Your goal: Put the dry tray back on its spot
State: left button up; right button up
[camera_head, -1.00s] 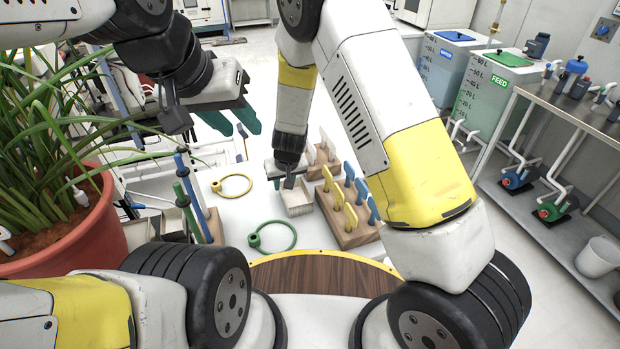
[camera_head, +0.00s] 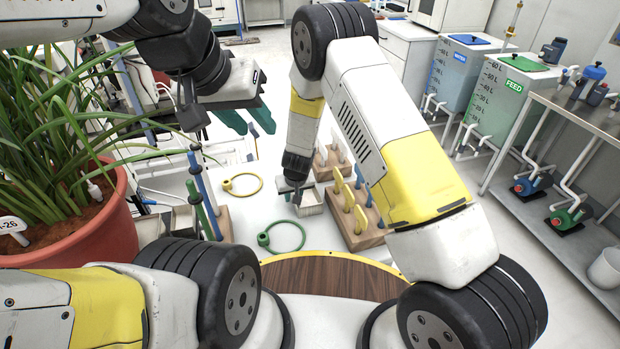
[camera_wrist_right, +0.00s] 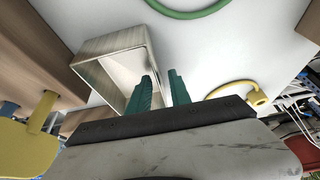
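A pale, open, box-shaped tray (camera_head: 309,204) is by my right gripper (camera_head: 297,194), beside the wooden peg blocks. In the right wrist view the tray (camera_wrist_right: 108,52) is large, with its open side facing the camera. The green fingers of the right gripper (camera_wrist_right: 164,82) are at its near right wall, a narrow gap showing between them. Whether they clamp the wall is unclear. Whether the tray touches the table is also unclear. My left gripper (camera_head: 249,120) is open and empty, high above the left side of the table. No label marks the tray as dry.
A wooden block (camera_head: 358,236) with yellow and blue tags stands right of the tray. A yellow ring (camera_head: 242,194) and a green ring (camera_head: 283,250) lie on the white table. A potted plant (camera_head: 75,228) fills the left. Green and blue upright rods (camera_head: 203,195) stand near it.

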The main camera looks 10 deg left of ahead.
grip_shut()
dwell(1.2)
